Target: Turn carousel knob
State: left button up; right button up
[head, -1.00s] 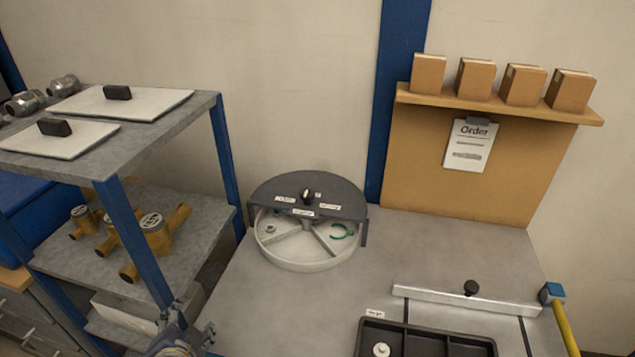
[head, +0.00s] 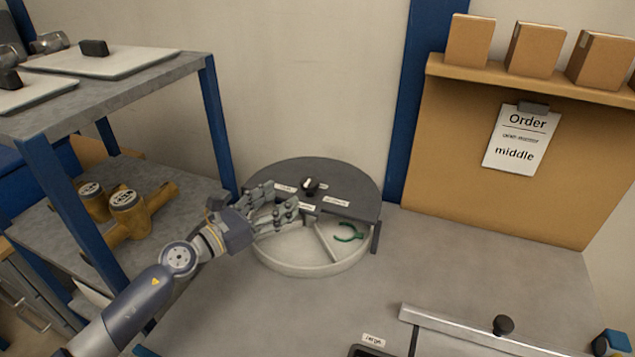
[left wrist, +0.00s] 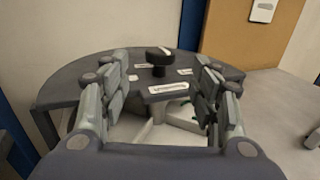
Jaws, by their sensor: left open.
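The carousel is a round white tray (head: 300,258) split by dividers, with a dark grey half cover (head: 340,180) over its back. A small black knob with a white mark (head: 310,185) stands on the cover among several white labels. In the left wrist view the knob (left wrist: 159,58) shows ahead, between and beyond the fingers. My left gripper (head: 286,205) is open and empty, at the front left of the cover, with the knob apart from its fingers. A green open ring (head: 350,233) lies in the right compartment. The left compartments are partly hidden by my gripper. My right gripper is not seen.
A blue-framed shelf (head: 210,120) with brass meter bodies (head: 128,215) stands at the left, close to my left arm. A metal rail with a black knob (head: 502,325) lies at the front right. An order sheet (head: 521,138) reads "middle". The bench right of the carousel is clear.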

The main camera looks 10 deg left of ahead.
aim_at(303, 186)
pick_arm(q)
jog(key=p+x, duration=0.1)
jog(key=x, duration=0.9)
jog(key=shift+w+d+r, duration=0.1)
jog(key=shift+d, duration=0.05)
jog(key=shift+c, duration=0.6)
jog(key=c, duration=0.9)
